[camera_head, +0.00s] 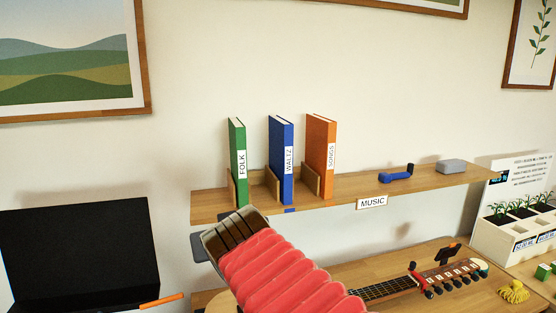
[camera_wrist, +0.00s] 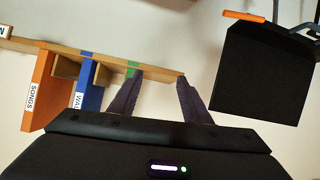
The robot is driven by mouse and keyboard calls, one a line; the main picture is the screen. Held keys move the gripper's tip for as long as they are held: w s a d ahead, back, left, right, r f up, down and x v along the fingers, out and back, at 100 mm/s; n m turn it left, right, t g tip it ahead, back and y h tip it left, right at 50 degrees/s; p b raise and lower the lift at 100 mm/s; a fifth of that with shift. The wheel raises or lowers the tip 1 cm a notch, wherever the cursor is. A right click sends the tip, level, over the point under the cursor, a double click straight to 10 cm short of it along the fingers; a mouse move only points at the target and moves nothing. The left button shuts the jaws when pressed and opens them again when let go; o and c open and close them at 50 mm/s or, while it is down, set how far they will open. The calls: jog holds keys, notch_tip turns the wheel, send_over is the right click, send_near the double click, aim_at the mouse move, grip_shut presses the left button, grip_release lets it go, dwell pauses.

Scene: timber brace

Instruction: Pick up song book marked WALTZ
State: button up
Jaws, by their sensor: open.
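The blue song book marked WALTZ (camera_head: 281,160) stands upright on the wall shelf, between the green FOLK book (camera_head: 238,160) and the orange SONGS book (camera_head: 320,155). In the wrist view the blue book (camera_wrist: 87,92) shows with part of its label, its lower part cut off by my gripper's dark body. My gripper (camera_wrist: 160,80) is open and empty, its two dark fingers apart near the shelf's end, beside the green strip. The left finger is nearest the green book, which is mostly hidden there. In the head view my red-sleeved arm hides the fingers.
The shelf (camera_head: 430,181) carries wooden dividers between the books, a blue handset-like object (camera_head: 396,175) and a grey box (camera_head: 451,166). Below are a guitar (camera_head: 400,287) and a planter (camera_head: 505,240). A black panel (camera_head: 80,255) stands at the left. The wall above the books is free.

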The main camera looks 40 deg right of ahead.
jog(key=w+d+r+m+t+h, duration=0.1)
jog(key=w+d+r+t+h, duration=0.3)
jog(key=d+r, duration=1.05)
jog(key=t, duration=0.1)
send_near(290, 142)
jog(key=x, duration=0.3)
jog(key=shift+s+d+y, duration=0.1)
jog(key=shift+y, duration=0.3)
jog(key=shift+x, duration=4.3)
jog(key=shift+r, duration=0.1)
jog(key=shift+a+x, duration=0.1)
jog(key=shift+x, duration=1.2)
jog(key=shift+a+x, duration=0.15)
jog(key=shift+x, duration=1.15)
jog(key=shift+c, duration=0.5)
